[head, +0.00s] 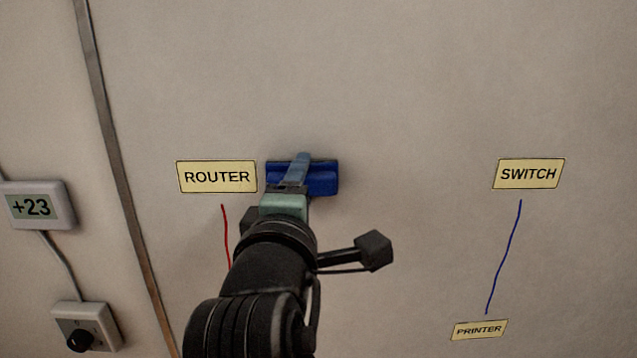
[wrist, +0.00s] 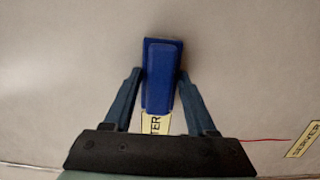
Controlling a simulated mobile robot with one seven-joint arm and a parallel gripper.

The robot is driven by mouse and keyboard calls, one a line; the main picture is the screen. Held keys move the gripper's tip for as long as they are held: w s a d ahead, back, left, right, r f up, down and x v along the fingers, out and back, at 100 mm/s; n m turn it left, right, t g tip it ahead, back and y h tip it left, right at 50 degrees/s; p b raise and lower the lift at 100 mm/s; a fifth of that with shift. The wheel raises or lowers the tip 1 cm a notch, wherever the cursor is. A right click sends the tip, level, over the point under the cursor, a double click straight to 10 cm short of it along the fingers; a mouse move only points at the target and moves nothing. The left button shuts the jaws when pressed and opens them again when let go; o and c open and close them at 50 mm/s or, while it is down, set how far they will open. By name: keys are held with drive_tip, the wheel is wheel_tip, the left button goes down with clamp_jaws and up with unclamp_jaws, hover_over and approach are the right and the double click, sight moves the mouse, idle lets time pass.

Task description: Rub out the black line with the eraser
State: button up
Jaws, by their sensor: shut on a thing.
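My gripper (head: 299,165) is shut on the blue eraser (head: 325,178), which is at or close to the wall just right of the ROUTER label. I cannot tell whether it touches the wall. In the wrist view the two fingers of my gripper (wrist: 160,76) lie on either side of the eraser (wrist: 162,65). No black line shows in either view. My arm and the eraser hide part of the wall.
The ROUTER label (head: 217,177) has a red line (head: 225,232) below it. A blue line (head: 504,255) runs between the SWITCH label (head: 528,174) and PRINTER label (head: 479,329). A SERVER label (wrist: 304,139) shows in the wrist view. A +23 display (head: 36,206) and knob box (head: 87,328) are left.

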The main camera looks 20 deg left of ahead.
drive_tip(key=shift+s+a+p, duration=0.15)
drive_tip(key=shift+s+a, duration=0.15)
drive_tip(key=shift+a, duration=0.65)
drive_tip(key=shift+s+a+p, duration=0.15)
drive_tip(key=shift+s+a, duration=0.1)
drive_tip(key=shift+a, duration=0.7)
drive_tip(key=s+d, duration=0.1)
drive_tip(key=s, duration=0.4)
drive_tip(key=shift+s+d, duration=0.4)
drive_tip(key=s, duration=0.1)
drive_tip(key=s+d, duration=0.1)
drive_tip(key=s, duration=0.1)
drive_tip(key=shift+w+f, duration=0.1)
drive_tip(key=shift+w, duration=0.05)
